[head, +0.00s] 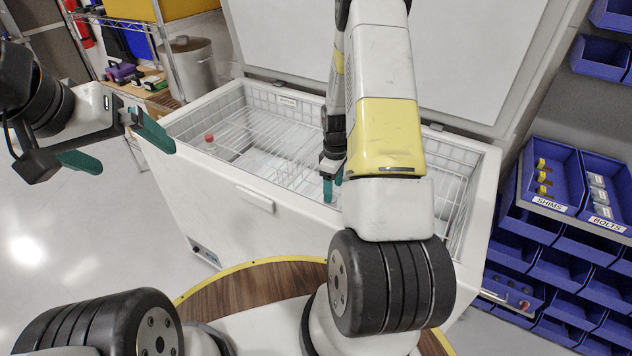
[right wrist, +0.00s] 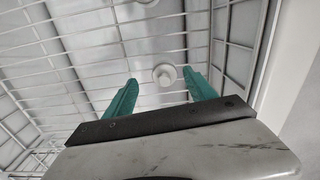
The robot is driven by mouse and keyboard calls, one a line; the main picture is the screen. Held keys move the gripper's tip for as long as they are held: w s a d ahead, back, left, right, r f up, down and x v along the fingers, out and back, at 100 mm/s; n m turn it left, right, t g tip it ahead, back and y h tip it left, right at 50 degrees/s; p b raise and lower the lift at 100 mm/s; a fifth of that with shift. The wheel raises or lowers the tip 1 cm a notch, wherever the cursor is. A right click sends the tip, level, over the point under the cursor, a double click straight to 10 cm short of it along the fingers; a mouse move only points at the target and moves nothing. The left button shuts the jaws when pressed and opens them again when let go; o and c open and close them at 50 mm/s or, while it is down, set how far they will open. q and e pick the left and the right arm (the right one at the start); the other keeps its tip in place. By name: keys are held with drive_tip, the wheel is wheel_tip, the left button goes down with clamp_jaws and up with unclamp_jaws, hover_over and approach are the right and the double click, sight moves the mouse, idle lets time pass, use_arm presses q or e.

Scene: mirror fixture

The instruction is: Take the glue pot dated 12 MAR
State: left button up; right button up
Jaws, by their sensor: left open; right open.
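The open white chest freezer (head: 220,185) has wire baskets inside. A small clear or white container with a red cap (head: 209,140) stands in its left part. My right gripper (head: 332,188) points down into the freezer, open. In the right wrist view, a round white object (right wrist: 165,75), possibly a pot seen from above, shows between and beyond the open fingertips (right wrist: 163,82), not held. Part of another white round object (right wrist: 146,2) shows at the top edge. No date is readable. My left gripper (head: 137,158) is open and empty, outside the freezer at the left.
The raised freezer lid (head: 480,60) stands behind. Blue bins marked SHIMS (head: 545,190) and BOLTS (head: 603,205) hang at the right. A wire rack and a grey metal pot (head: 193,65) stand at the back left. The floor at the left is clear.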

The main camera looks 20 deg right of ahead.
drive_tip(key=f, duration=0.3)
drive_tip(key=a+f, duration=0.1)
drive_tip(key=f, duration=0.1)
drive_tip(key=shift+f, duration=0.25)
clamp_jaws()
